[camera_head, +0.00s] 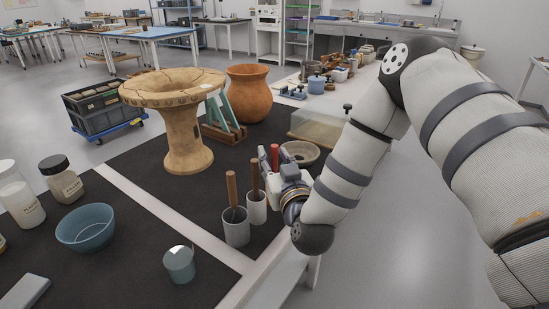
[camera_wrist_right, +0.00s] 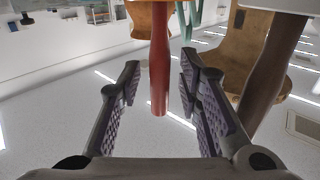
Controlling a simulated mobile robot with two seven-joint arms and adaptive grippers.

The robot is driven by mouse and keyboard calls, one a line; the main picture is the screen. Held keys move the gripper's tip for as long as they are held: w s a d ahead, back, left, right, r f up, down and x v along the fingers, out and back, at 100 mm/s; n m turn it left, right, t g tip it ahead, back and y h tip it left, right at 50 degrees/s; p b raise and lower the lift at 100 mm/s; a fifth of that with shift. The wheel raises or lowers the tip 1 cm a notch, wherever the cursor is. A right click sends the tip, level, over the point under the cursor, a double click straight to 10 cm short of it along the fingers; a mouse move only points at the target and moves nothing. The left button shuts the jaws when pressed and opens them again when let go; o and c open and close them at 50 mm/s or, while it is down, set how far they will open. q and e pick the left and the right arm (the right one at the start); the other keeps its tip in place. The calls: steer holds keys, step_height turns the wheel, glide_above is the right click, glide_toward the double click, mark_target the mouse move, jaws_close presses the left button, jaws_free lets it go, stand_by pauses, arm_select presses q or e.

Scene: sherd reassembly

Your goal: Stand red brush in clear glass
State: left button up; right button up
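The red brush (camera_head: 275,156) shows as an upright red handle beside my right gripper (camera_head: 277,176) in the head view; its lower part is hidden there. In the right wrist view, where the scene appears upside down, the red handle (camera_wrist_right: 159,62) lies between the two spread fingers of my right gripper (camera_wrist_right: 159,78), with visible gaps on both sides. A clear, bluish glass (camera_head: 180,266) stands on the dark mat at the front, to the left of my right gripper. No brush shows in it. My left gripper is out of view.
Two pale cups (camera_head: 236,232) and (camera_head: 257,212) with brown-handled brushes stand close to the left of my right gripper. A brown handle (camera_wrist_right: 268,75) also shows in the wrist view. A blue bowl (camera_head: 86,230), jars and a large clay vessel (camera_head: 183,135) stand further left.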

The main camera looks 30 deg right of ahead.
steer(key=shift+r, duration=0.2)
arm_select(q)
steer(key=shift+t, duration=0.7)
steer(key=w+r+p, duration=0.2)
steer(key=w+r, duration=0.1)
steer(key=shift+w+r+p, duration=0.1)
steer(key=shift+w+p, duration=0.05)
steer(key=shift+p, duration=0.15)
arm_select(e)
steer(key=v, duration=1.2)
